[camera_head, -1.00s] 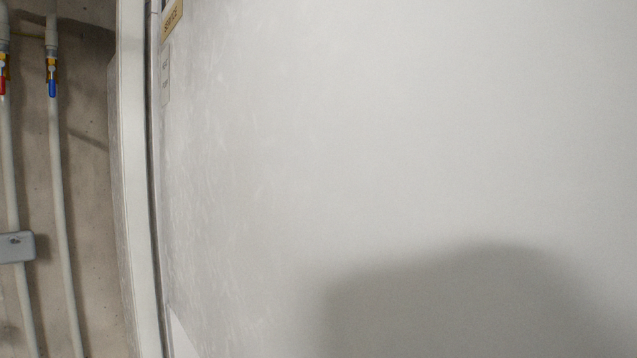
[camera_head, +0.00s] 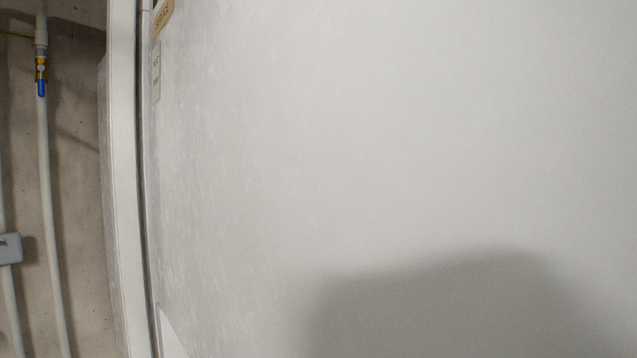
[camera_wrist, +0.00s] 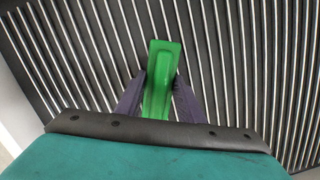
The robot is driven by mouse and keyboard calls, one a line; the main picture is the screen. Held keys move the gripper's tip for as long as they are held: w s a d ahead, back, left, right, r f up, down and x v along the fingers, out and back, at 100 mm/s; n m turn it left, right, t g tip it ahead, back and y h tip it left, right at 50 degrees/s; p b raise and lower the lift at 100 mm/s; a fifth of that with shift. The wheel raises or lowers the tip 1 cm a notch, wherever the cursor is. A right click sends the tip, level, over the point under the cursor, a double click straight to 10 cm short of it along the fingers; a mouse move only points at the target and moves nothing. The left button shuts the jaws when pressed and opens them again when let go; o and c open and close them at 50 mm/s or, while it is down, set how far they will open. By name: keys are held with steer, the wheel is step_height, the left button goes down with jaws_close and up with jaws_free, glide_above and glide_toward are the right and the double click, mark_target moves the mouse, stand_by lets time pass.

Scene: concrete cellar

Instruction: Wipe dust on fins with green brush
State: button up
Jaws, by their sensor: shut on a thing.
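In the wrist view my gripper (camera_wrist: 157,98) is shut on the green brush (camera_wrist: 161,65), with one dark finger on each side of it. The brush points away from me over the fins (camera_wrist: 231,60), a row of thin pale metal strips with dark gaps. The brush's far end lies over the fins in the picture; I cannot tell whether it touches them. Bristles and dust on the fins cannot be made out. The head view shows neither the brush, the fins nor my gripper.
In the head view a large pale panel (camera_head: 400,130) fills most of the picture, with a dark shadow low on it. At the left are a white frame edge (camera_head: 125,180), a concrete wall, pipes (camera_head: 50,200), a blue valve handle (camera_head: 42,88) and a grey box (camera_head: 9,248).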

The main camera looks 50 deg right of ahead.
steer(key=d, duration=0.3)
steer(key=shift+s+f+b, duration=0.1)
steer(key=shift+b, duration=0.3)
steer(key=shift+d, duration=0.1)
